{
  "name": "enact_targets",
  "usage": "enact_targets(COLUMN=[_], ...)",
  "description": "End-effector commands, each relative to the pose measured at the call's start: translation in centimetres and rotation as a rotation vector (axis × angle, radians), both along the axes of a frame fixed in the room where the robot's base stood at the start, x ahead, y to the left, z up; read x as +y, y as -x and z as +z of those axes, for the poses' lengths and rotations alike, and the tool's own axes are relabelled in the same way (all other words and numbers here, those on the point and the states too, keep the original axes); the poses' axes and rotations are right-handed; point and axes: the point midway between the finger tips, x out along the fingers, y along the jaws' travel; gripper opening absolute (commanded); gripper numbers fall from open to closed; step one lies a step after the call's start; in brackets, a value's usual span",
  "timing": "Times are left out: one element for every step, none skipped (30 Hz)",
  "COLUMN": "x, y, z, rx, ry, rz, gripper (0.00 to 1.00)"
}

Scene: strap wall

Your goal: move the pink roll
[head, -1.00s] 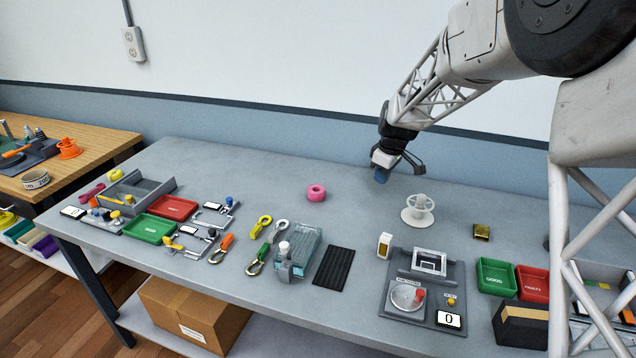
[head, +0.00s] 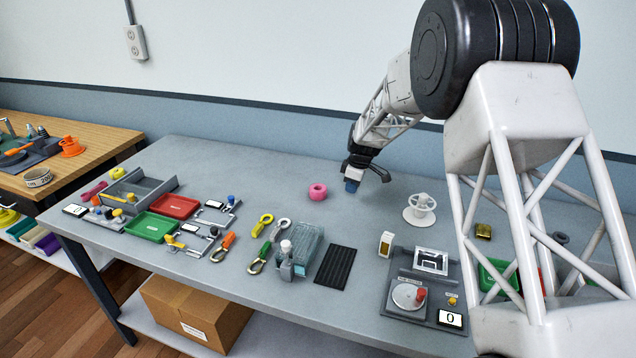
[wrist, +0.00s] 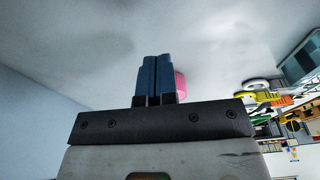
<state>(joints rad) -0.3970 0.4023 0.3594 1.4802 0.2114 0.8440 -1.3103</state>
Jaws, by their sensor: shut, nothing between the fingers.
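The pink roll (head: 318,192) lies on the grey table toward the back middle, with a hole in its centre. In the wrist view the pink roll (wrist: 180,86) is partly hidden behind my fingers. My gripper (head: 351,187) has blue fingertips and is just to the right of the roll, apart from it. In the wrist view the two blue fingers of my gripper (wrist: 154,75) are pressed together with nothing between them.
A white spool (head: 420,208) stands right of my gripper. A black ribbed mat (head: 336,265), a clear teal box (head: 306,246) and several carabiners lie nearer the front. Red (head: 174,206) and green (head: 150,227) trays are at left. The table around the roll is clear.

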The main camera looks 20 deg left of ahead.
Motion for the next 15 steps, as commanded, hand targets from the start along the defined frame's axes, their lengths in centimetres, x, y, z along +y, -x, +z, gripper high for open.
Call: enact_targets(x=[0.0,0.0,0.1,0.1,0.2,0.4,0.5,0.7,0.9,1.1,1.4,1.8,2.1,2.5,3.0], y=[0.0,0.0,0.0,0.0,0.0,0.0,0.0,0.0,0.0,0.0,0.0,0.1,0.1,0.1,0.1], z=[0.0,0.0,0.0,0.0,0.0,0.0,0.0,0.0,0.0,0.0,0.0,0.0,0.0,0.0,0.0], rx=[0.000,0.000,0.000,0.000,0.000,0.000,0.000,0.000,0.000,0.000,0.001,0.001,0.001,0.001,0.001], ry=[0.000,0.000,0.000,0.000,0.000,0.000,0.000,0.000,0.000,0.000,0.000,0.000,0.000,0.000,0.000], rz=[0.000,0.000,0.000,0.000,0.000,0.000,0.000,0.001,0.001,0.001,0.001,0.001,0.001,0.001,0.001], gripper=[0.00,0.00,0.00,0.00,0.00,0.00,0.00,0.00,0.00,0.00,0.00,0.00,0.00,0.00,0.00])
